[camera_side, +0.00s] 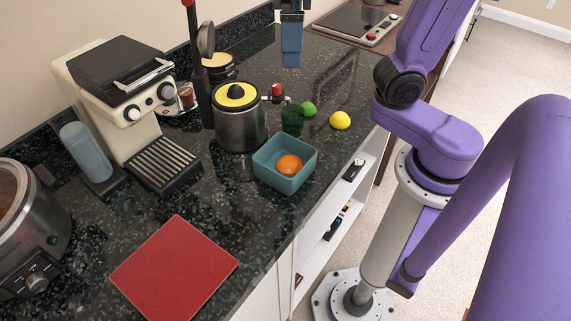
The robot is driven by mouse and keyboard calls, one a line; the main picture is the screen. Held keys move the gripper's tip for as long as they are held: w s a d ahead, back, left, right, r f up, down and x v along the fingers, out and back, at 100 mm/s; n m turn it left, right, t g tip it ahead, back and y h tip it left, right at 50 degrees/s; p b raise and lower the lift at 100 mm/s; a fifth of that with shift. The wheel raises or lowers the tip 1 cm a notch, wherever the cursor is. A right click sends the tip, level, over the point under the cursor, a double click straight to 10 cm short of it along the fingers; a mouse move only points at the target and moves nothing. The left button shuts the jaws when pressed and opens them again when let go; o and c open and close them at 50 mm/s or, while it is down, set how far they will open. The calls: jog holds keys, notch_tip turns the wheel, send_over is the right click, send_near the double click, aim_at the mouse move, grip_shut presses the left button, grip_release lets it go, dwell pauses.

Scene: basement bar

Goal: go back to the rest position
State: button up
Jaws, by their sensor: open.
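My gripper (291,62) hangs down into view at the top middle, over the far part of the dark counter. Its blue fingers point down and hold nothing that I can see. They look edge-on, so the gap between them hardly shows. It is above and behind the fruit, apart from everything on the counter. My purple arm rises at the right and leaves the picture at the top, so the links leading to the gripper are partly hidden.
A teal square bowl (267,179) holds an orange (289,165). A lime (308,109), a lemon (340,120) and a dark green cup (292,120) stand behind it. A steel pot (240,128), a coffee machine (125,90) and a red board (175,268) occupy the left.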

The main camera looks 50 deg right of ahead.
jog(key=shift+f, duration=0.1)
jog(key=s+d+f+n, duration=0.5)
jog(key=s+f, duration=0.6)
jog(key=f, duration=0.3)
jog(key=shift+s+d+n, duration=0.2)
jog(key=shift+s+n, duration=0.1)
jog(key=shift+n, duration=0.1)
